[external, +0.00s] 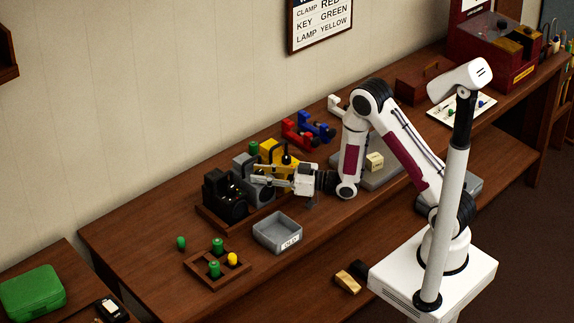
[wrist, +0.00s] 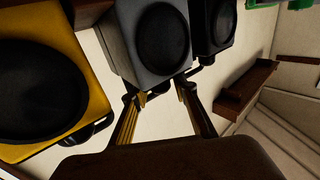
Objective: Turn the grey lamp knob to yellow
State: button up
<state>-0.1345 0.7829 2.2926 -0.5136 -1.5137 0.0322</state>
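The grey lamp (external: 243,166) stands between a black lamp (external: 217,190) and a yellow lamp (external: 271,153) on a wooden base. In the wrist view the grey lamp (wrist: 150,45) is top centre, with a dark round lens. My gripper (external: 256,181) is in front of the grey lamp. In the wrist view my gripper (wrist: 160,93) has its two fingers spread, with the tips close to the lamp's lower edge. I see nothing held between them. A dark knob (wrist: 90,130) shows beside the yellow lamp; the grey lamp's own knob is not clearly visible.
A wall sign (external: 320,22) reads "LAMP YELLOW". A grey tray (external: 278,233) marked "OLD" and a wooden rack (external: 205,277) with green and yellow pieces lie in front of the lamps. Red (external: 300,135) and blue clamps (external: 316,128) stand behind my arm.

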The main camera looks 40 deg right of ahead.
jog(key=v, duration=0.6)
jog(key=shift+s+d, duration=0.25)
jog(key=shift+s, duration=0.05)
jog(key=shift+w+r, duration=0.1)
dwell(0.4)
